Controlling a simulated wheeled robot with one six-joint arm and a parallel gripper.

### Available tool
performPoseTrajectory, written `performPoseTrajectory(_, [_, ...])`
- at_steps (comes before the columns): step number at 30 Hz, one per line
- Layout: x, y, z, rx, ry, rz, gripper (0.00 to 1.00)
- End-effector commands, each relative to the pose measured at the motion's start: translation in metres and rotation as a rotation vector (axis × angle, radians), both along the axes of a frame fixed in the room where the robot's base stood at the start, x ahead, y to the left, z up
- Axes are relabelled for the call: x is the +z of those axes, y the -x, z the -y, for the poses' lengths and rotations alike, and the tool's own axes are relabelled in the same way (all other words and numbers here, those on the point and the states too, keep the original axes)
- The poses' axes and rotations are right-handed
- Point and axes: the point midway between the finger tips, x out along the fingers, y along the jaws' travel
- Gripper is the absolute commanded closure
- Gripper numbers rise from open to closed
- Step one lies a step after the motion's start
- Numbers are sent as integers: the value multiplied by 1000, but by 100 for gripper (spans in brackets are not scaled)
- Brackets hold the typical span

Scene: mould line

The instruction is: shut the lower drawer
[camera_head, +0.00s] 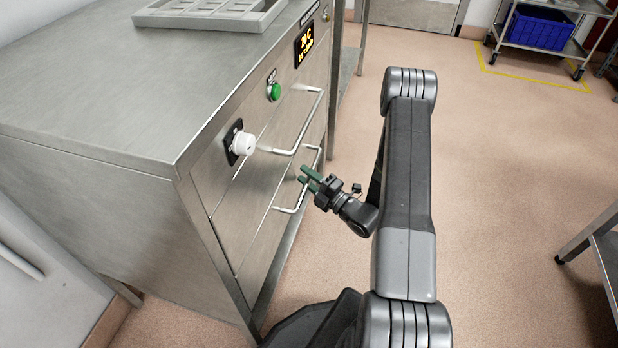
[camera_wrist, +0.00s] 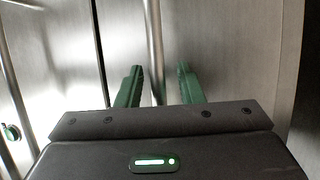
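The lower drawer (camera_head: 262,246) is the bottom steel front of the cabinet, with a bar handle (camera_head: 293,211). Its front looks about flush with the cabinet, though a small gap is hard to judge. My gripper (camera_head: 308,178) is at this handle, its green fingers pointing at the drawer. In the wrist view the fingers (camera_wrist: 160,84) are apart, and the handle bar (camera_wrist: 155,45) runs between them, nearer the left finger. Neither finger clearly touches it. The lower drawer front (camera_wrist: 235,50) fills the right part of that view.
The upper drawer's handle (camera_head: 291,152) sticks out just above my gripper. A white knob (camera_head: 243,144) and a green button (camera_head: 275,91) are on the panel above. A grey tray (camera_head: 210,22) lies on the cabinet top. Floor to the right is mostly free.

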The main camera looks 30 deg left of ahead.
Motion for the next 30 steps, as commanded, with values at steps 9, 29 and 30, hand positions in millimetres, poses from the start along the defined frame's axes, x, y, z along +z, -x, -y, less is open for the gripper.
performPoseTrajectory(9, [-1, 0, 5, -1, 1, -2, 66])
performPoseTrajectory(29, [-21, 11, 118, -2, 1, -2, 66])
performPoseTrajectory(30, [-22, 11, 122, -3, 1, -2, 66])
